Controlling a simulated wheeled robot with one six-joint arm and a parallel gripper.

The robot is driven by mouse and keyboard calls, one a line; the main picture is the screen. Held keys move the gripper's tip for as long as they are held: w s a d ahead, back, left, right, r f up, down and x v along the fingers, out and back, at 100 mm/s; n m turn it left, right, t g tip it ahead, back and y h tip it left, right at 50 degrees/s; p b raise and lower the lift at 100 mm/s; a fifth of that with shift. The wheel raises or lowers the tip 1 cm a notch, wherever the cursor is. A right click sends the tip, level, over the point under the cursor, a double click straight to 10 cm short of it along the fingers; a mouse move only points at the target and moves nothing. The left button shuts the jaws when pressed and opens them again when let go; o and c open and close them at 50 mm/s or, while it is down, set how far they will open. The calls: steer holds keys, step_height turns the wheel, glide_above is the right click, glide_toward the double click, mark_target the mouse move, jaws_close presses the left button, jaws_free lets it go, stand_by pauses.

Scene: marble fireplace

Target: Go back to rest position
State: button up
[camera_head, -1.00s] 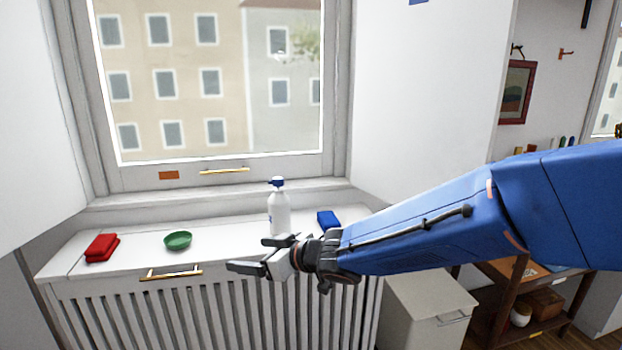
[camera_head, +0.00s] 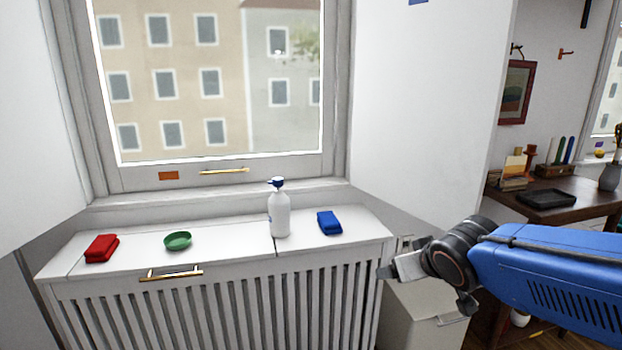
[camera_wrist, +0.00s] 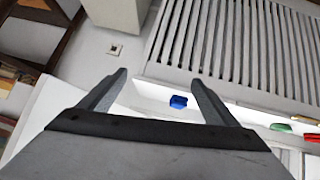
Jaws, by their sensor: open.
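My gripper (camera_head: 398,262) is at the lower right of the head view, just right of the white radiator cover and in front of a pale cabinet. In the wrist view my gripper (camera_wrist: 160,85) shows two spread fingers with nothing between their tips. The blue arm reaches in from the right edge. The gripper is apart from every object on the cover's top.
The slatted radiator cover (camera_head: 130,249) bears a red cloth (camera_head: 102,248), a green bowl (camera_head: 178,240), a white spray bottle (camera_head: 279,212) and a folded blue cloth (camera_head: 329,222). A dark wooden desk (camera_head: 590,190) with a black tray (camera_head: 547,199) stands at right.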

steer(key=s+d+f+m+g, duration=0.1)
steer(key=s+d+f+g, duration=0.1)
steer(key=s, duration=0.8)
steer(key=s+d+f+m+g, duration=0.2)
steer(key=s+d, duration=0.3)
steer(key=s, duration=0.5)
steer(key=shift+s+d+f+g+h, duration=0.2)
steer(key=shift+f+g+h, duration=0.15)
steer(key=shift+f, duration=0.2)
